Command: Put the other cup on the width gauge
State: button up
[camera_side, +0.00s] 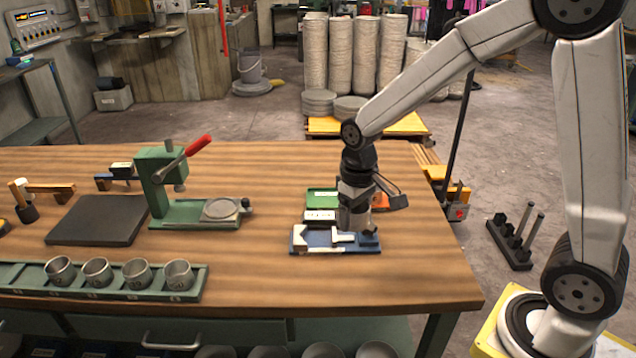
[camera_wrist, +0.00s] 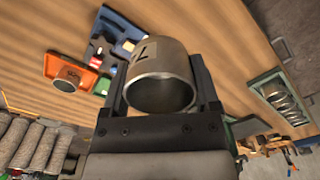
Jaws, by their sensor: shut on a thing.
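The width gauge is a blue plate with white blocks (camera_side: 312,240), lying near the right end of the bench. It also shows at the top left of the wrist view (camera_wrist: 122,28). My gripper (camera_side: 354,208) is shut on a grey metal cup (camera_wrist: 160,85), with one jaw on each side of it. A dark mark shows on the cup's wall in the wrist view. In the side view the cup is at the gauge's right rear; I cannot tell whether they touch. Another cup (camera_wrist: 66,82) is in the orange tray (camera_wrist: 88,66), left in the wrist view.
A green rack (camera_side: 20,282) with several cups (camera_side: 137,272) lies along the bench's front left. A green press with a red handle (camera_side: 160,180) and a dark slab (camera_side: 97,220) stand behind it. A green tray (camera_side: 322,198) lies behind the gauge. Bare wood separates press and gauge.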

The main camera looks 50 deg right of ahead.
jog(key=shift+s+d+r, duration=0.15)
jog(key=shift+s+r, duration=0.6)
jog(key=shift+r, duration=0.35)
jog(key=w+f, duration=0.4)
jog(key=w, duration=0.5)
send_near(313, 241)
jog(key=shift+s+f, duration=0.1)
jog(key=shift+s, duration=0.6)
jog(key=shift+w+f, duration=0.5)
jog(key=shift+w+f, duration=0.25)
jog(key=shift+f, duration=1.55)
jog(key=shift+s+f, duration=0.1)
jog(key=shift+f, duration=0.6)
